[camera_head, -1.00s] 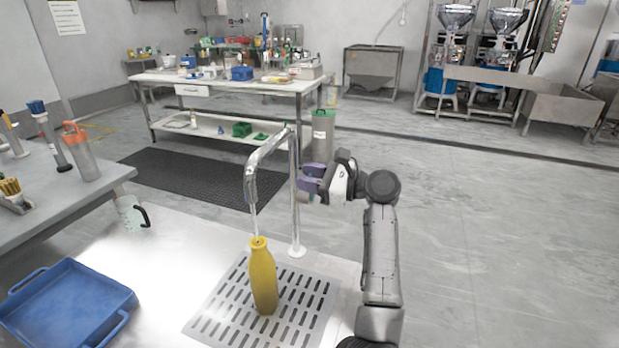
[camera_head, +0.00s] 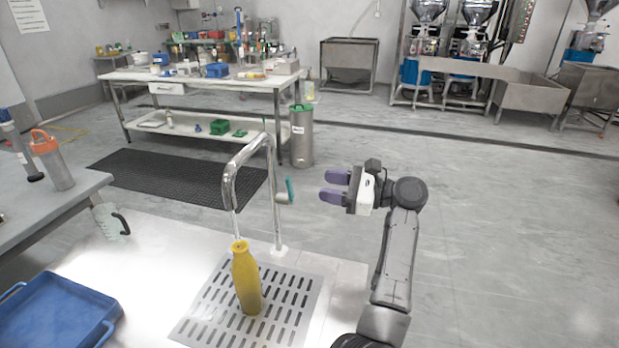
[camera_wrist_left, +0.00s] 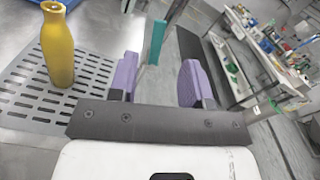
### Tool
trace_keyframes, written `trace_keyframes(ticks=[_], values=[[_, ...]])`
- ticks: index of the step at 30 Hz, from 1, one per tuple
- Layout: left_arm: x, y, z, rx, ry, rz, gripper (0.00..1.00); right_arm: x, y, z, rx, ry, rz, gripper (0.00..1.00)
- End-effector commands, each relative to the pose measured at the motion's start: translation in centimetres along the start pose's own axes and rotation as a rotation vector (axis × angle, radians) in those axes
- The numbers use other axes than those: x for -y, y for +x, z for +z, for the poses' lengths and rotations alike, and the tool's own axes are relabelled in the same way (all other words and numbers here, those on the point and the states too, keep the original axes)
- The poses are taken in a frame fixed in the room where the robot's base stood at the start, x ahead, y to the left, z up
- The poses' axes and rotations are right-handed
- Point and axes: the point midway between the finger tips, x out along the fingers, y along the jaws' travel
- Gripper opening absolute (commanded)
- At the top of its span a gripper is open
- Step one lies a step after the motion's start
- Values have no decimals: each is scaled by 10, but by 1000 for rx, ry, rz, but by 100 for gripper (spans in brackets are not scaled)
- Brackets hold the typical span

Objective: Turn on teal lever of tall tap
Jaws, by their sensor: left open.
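The tall chrome tap (camera_head: 273,170) stands at the right rear of a slotted drain plate. Its teal lever (camera_head: 290,190) is on the tap's right side and points upward. A yellow bottle (camera_head: 245,280) stands upright on the plate under the spout. A thin pale streak (camera_head: 236,225) runs between spout and bottle mouth. My left gripper (camera_head: 324,186) is open and empty, just right of the lever and apart from it. In the left wrist view the lever (camera_wrist_left: 157,42) shows between and beyond the two purple fingers (camera_wrist_left: 159,60). My right gripper is not in view.
A blue tray (camera_head: 60,315) lies at the front left of the counter. A clear jug (camera_head: 107,221) with a dark handle stands behind it. A grey side table (camera_head: 65,205) is at the left. The space right of the tap is open floor.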

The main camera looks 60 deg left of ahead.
Motion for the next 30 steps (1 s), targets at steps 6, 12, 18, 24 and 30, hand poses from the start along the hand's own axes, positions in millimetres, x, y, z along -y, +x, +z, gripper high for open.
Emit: trace_keyframes(ticks=[6,12,18,24,30], values=[[1,-26,1,-1,0,-2,45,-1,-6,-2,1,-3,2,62],[0,-35,0,-1,-2,0,45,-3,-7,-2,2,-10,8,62],[0,-36,0,-1,-2,0,45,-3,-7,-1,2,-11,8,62],[0,-36,0,-1,-1,0,45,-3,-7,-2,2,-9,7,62],[0,-36,0,0,-1,0,45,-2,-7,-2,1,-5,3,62]])
